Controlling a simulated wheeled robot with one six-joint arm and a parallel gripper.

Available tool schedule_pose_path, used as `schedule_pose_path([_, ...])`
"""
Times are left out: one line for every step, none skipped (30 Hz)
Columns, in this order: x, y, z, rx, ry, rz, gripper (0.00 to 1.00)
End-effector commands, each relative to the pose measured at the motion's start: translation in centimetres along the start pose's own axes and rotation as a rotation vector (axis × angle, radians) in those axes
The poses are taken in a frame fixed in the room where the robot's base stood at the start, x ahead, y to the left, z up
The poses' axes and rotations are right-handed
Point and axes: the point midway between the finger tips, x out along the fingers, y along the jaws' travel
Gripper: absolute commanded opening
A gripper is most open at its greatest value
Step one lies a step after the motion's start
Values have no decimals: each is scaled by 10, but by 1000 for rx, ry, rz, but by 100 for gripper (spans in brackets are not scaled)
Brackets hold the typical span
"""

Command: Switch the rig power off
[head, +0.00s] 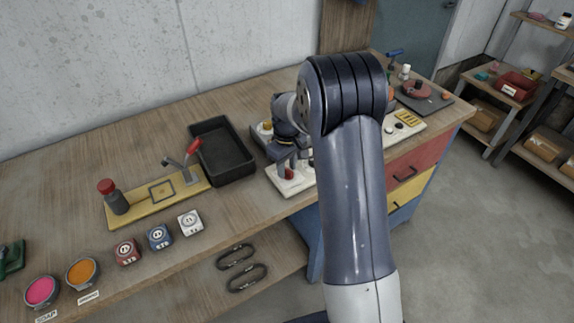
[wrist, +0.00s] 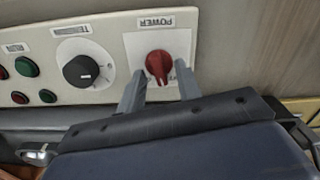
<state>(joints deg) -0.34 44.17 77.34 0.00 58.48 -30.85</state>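The rig's power switch is a red rotary knob (wrist: 159,64) on a white plate marked POWER, which reads upside down in the wrist view. The knob also shows, small, in the head view (head: 287,173) at the left end of the light control panel (head: 299,183). My gripper (wrist: 161,76) is open, with one grey finger on each side of the knob and a gap showing on both sides. Whether the fingertips are level with the knob in depth I cannot tell. In the head view my gripper (head: 291,160) is over that panel end, partly hidden by my arm.
Beside the power knob are a black tension dial (wrist: 82,71) and several green and red buttons (wrist: 27,67). A black tray (head: 222,151) and a yellow board with a red-handled clamp (head: 160,195) stand left of the panel. My arm hides the panel's middle.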

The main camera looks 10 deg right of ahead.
Motion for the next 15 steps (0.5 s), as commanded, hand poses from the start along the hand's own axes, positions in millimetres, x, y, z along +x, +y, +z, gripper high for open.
schedule_pose_path([0, 0, 0, 0, 0, 0, 33])
schedule_pose_path([0, 0, 0, 0, 0, 0, 30])
schedule_pose_path([0, 0, 0, 0, 0, 0, 27])
schedule_pose_path([0, 0, 0, 0, 0, 0, 25])
schedule_pose_path([0, 0, 0, 0, 0, 0, 22])
schedule_pose_path([0, 0, 0, 0, 0, 0, 19])
schedule_pose_path([0, 0, 0, 0, 0, 0, 16])
schedule_pose_path([0, 0, 0, 0, 0, 0, 14])
schedule_pose_path([0, 0, 0, 0, 0, 0, 11])
schedule_pose_path([0, 0, 0, 0, 0, 0, 8])
schedule_pose_path([0, 0, 0, 0, 0, 0, 6])
schedule_pose_path([0, 0, 0, 0, 0, 0, 2])
schedule_pose_path([0, 0, 0, 0, 0, 0, 0])
schedule_pose_path([0, 0, 0, 0, 0, 0, 0])
schedule_pose_path([0, 0, 0, 0, 0, 0, 0])
